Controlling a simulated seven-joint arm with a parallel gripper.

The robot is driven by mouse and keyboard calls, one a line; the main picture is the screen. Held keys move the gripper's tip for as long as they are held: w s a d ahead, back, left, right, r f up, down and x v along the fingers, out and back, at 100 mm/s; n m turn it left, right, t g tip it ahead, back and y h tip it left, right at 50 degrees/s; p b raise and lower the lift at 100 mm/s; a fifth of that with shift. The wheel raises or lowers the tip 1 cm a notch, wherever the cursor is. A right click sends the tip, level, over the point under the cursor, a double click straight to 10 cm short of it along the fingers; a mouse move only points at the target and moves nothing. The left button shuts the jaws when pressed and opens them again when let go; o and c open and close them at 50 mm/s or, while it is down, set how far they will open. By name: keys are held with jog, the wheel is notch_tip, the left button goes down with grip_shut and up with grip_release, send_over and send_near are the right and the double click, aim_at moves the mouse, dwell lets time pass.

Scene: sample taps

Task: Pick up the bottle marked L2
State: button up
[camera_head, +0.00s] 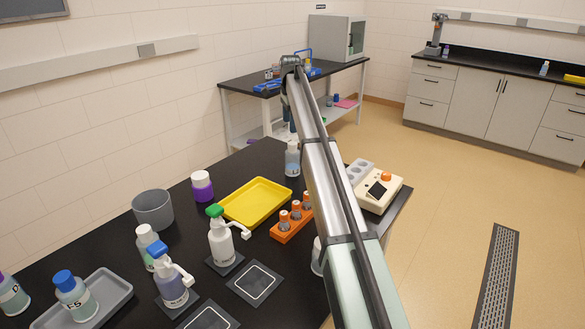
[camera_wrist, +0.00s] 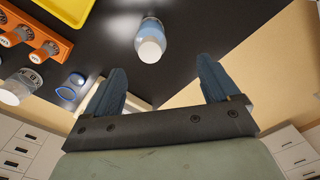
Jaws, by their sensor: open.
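No marking L2 is readable in either view. A white-capped bottle with pale blue contents (camera_head: 292,162) stands upright near the far end of the black table. What looks like the same bottle (camera_wrist: 150,40) shows in the wrist view, beyond my fingertips and between their lines. My gripper (camera_wrist: 160,78) is open, with nothing between its two dark blue fingers. In the head view its fingers (camera_head: 290,120) hang above and apart from that bottle. Another white-capped bottle (camera_wrist: 20,86), with lettering I cannot read surely, is at the left of the wrist view.
An orange rack (camera_head: 284,236) with capped vials and a yellow tray (camera_head: 257,203) lie nearby. Pump bottles (camera_head: 222,240), a purple bottle (camera_head: 202,188) and a grey cup (camera_head: 153,210) stand left. A cream device (camera_head: 380,190) sits right. My arm hides part of the table.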

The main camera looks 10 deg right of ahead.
aim_at(291, 143)
jog(key=m, duration=0.5)
jog(key=shift+s, duration=0.4)
jog(key=m, duration=0.3)
jog(key=shift+f, duration=0.1)
notch_tip(291, 143, down, 9)
jog(key=shift+s+r, duration=0.1)
jog(key=shift+r, duration=0.1)
jog(key=shift+s+d+f, duration=0.1)
jog(key=shift+d+f, duration=0.05)
jog(key=shift+f, duration=1.15)
jog(key=shift+s+d+f, duration=0.1)
jog(key=shift+d+f, duration=0.05)
jog(key=shift+f, duration=1.1)
jog(key=shift+w, duration=0.1)
jog(key=c, duration=1.4)
jog(key=shift+r, duration=0.1)
jog(key=shift+c, duration=0.2)
